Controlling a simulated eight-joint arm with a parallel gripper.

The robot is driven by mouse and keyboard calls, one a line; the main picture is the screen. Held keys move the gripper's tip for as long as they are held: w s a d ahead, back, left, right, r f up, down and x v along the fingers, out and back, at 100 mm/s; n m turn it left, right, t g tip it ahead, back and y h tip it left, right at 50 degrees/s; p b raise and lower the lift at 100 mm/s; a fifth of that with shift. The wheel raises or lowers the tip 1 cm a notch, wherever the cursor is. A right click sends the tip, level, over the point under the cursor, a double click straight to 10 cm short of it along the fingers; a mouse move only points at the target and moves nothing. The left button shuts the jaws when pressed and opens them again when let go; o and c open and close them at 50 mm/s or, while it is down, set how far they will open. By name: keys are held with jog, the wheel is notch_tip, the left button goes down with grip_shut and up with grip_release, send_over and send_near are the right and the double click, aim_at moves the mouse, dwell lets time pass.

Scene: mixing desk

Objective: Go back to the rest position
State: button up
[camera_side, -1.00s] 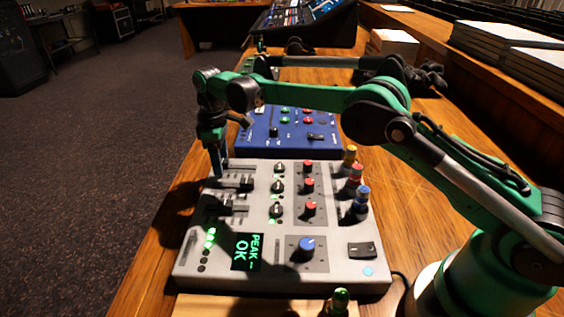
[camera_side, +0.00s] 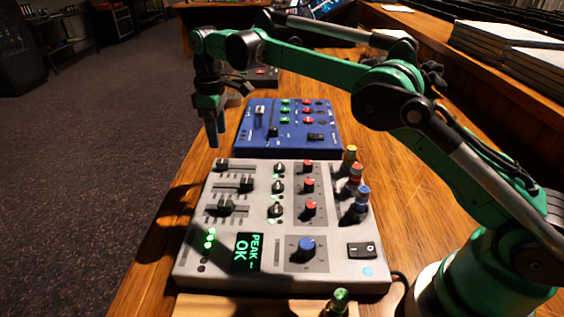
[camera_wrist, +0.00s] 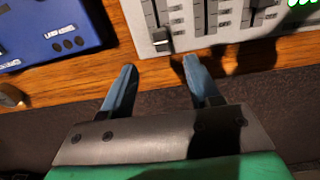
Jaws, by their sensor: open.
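My gripper (camera_side: 214,136) hangs from my green arm over the left edge of the desk, pointing down. It is above and beyond the far left corner of the white mixer (camera_side: 230,270). In the wrist view my gripper (camera_wrist: 158,68) shows two blue-grey fingers apart with nothing between them. The fingertips are near the edge of the white mixer (camera_wrist: 182,42), close to a slider knob (camera_wrist: 161,40), and look clear of it. The mixer has several sliders, red-capped knobs, a blue knob (camera_side: 307,248) and a green display (camera_side: 248,252) reading "PEAK– OK".
A blue mixer (camera_side: 255,142) stands behind the white one. Coloured plugs (camera_side: 356,172) stand along the white mixer's right side. A green-topped object (camera_side: 340,298) is at the front. Books (camera_side: 510,65) are stacked at the right. The floor left of the desk is open.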

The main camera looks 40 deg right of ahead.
jog(key=s+d+r+m+t, duration=0.3)
jog(key=s+d+r+m, duration=0.1)
jog(key=s+r, duration=0.45)
jog(key=s+d+f+m+t, duration=0.1)
jog(key=s+f+m+t, duration=0.1)
jog(key=s, duration=0.5)
jog(key=s+d+f+m+t, duration=0.1)
jog(key=s+f+m+t, duration=0.1)
jog(key=s+f, duration=0.2)
jog(key=s, duration=0.2)
jog(key=shift+s+d+m, duration=0.3)
jog(key=shift+s+d, duration=0.05)
